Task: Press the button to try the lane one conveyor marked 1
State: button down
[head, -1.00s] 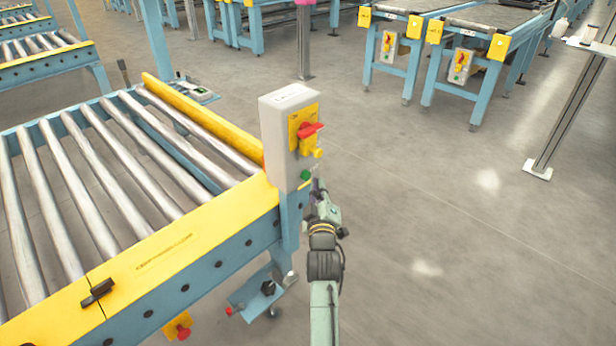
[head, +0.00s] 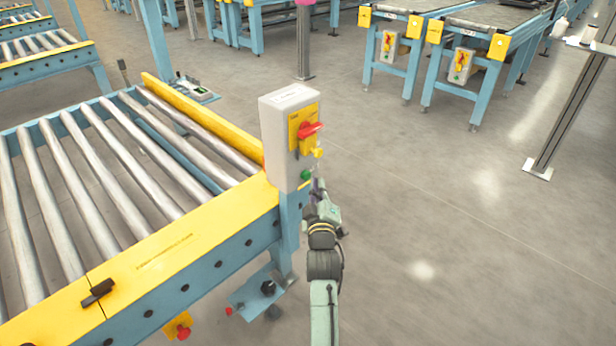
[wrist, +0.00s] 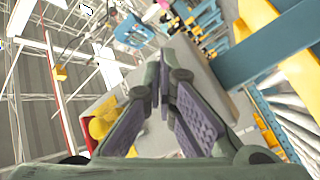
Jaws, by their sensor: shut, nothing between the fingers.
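A grey control box (head: 280,145) stands at the corner of the roller conveyor (head: 190,250). Its face has a yellow plate with a red rotary switch (head: 310,130), a yellow knob (head: 318,153) and a green button (head: 306,174) low down. My gripper (head: 317,186) is just below and right of the green button; I cannot tell whether it touches. In the wrist view my gripper (wrist: 166,80) is shut and empty, its tips over the grey box (wrist: 205,75). The yellow knob (wrist: 103,122) shows left of the fingers. The green button is not visible there. I cannot read the box's label.
The conveyor's yellow end rail (head: 180,245) and blue leg (head: 290,225) are close left of my arm. A red button on a yellow plate (head: 180,328) sits low at the front. Two conveyors with similar boxes stand at the back right.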

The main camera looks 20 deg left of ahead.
jog(key=shift+w+a, duration=0.1)
jog(key=shift+a, duration=0.25)
jog(key=shift+w+a, duration=0.15)
jog(key=shift+a, duration=0.35)
dwell(0.8)
jog(key=shift+s+d+p, duration=0.3)
jog(key=shift+d, duration=0.6)
jog(key=d, duration=0.1)
jog(key=s+d+b, duration=0.1)
jog(key=d, duration=0.1)
jog(key=d+b, duration=0.1)
jog(key=shift+s+d, duration=0.35)
